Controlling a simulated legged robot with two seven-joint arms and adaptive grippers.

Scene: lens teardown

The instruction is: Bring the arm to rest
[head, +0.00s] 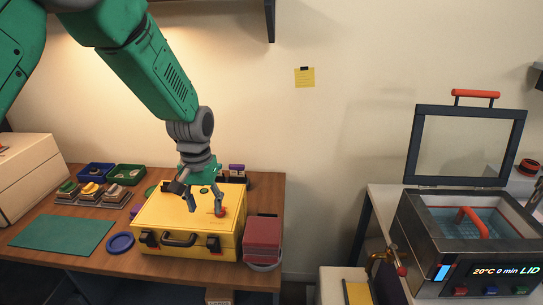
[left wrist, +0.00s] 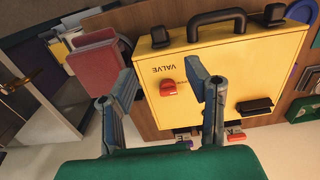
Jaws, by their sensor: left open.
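My left arm comes in from the upper left in the head view, and its gripper (head: 205,205) hangs over the yellow case (head: 165,218) on the wooden table. The gripper is open, with nothing between its fingers. In the left wrist view the two fingers (left wrist: 162,100) stand apart over the case lid (left wrist: 265,60), which is marked VALVE. A small red knob (left wrist: 168,88) on the lid shows between the fingers; it also appears beside the gripper in the head view (head: 221,211). The case is shut. My right gripper is not in view.
Red boxes (head: 262,236) stand right of the case. A blue ring (head: 120,243), a green mat (head: 62,234) and small trays (head: 128,174) lie left. A bath with a raised lid (head: 466,112) stands on the right.

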